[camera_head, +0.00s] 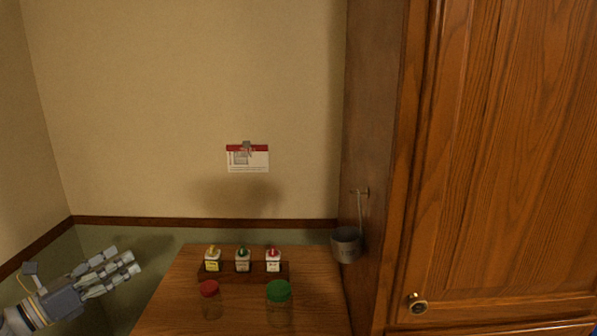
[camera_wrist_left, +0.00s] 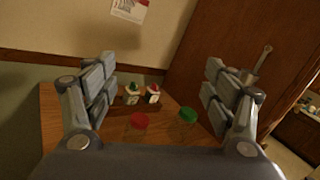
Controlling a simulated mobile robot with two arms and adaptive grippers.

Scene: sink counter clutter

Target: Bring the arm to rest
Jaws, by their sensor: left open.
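My left gripper (camera_head: 128,264) comes in from the left edge of the head view, raised to the left of the wooden counter (camera_head: 170,310). In the left wrist view its two fingers (camera_wrist_left: 160,100) are spread wide with nothing held between them. The counter and its jars show beyond the fingers. My right gripper is in neither view.
A red-lidded jar (camera_head: 210,301) and a green-lidded jar (camera_head: 279,305) stand on the counter. Behind them a rack (camera_head: 243,278) holds three small bottles. A grey cup (camera_head: 346,245) hangs on the wooden cabinet (camera_head: 500,150). A clipped card (camera_head: 248,160) is on the wall.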

